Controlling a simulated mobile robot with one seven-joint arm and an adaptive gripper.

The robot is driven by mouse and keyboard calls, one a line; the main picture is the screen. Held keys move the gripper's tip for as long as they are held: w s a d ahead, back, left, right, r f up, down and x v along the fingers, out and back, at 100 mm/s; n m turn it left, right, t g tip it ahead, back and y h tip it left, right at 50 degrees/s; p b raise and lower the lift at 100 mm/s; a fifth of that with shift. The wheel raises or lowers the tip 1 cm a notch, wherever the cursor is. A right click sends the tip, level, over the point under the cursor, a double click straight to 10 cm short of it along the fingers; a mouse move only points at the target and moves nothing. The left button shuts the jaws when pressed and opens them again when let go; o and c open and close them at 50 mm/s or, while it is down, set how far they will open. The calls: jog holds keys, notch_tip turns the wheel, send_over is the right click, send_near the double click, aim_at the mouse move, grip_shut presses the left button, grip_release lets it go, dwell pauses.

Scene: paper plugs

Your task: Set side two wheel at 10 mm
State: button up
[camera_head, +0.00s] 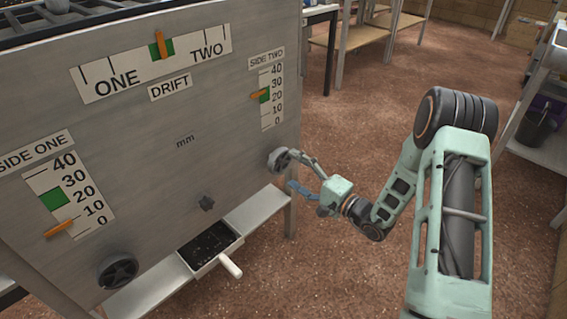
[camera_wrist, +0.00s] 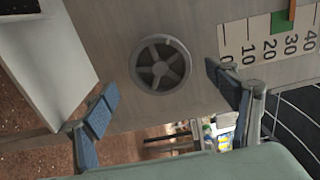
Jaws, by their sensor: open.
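The side two wheel (camera_head: 279,160) is a grey spoked handwheel on the right side of the machine panel. It also shows in the wrist view (camera_wrist: 160,64), upper middle. My gripper (camera_head: 297,173) is open and empty in front of the wheel. In the wrist view its blue-padded fingers stand apart on either side of the wheel; I see no contact. The side two scale (camera_head: 271,107) runs 0 to 40. Its orange pointer (camera_head: 258,95) is between 20 and 30, beside a green patch (camera_head: 264,96). The wrist view shows the pointer (camera_wrist: 292,10) nearer 30.
A tray (camera_head: 210,248) with a white handle juts out below. Open floor lies right of the machine.

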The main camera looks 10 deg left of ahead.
aim_at(283, 163)
jog(key=shift+w+a, duration=0.1)
jog(key=shift+a, duration=0.05)
jog(key=shift+x, duration=1.85)
jog(key=c, duration=1.2)
jog(key=shift+o, duration=0.2)
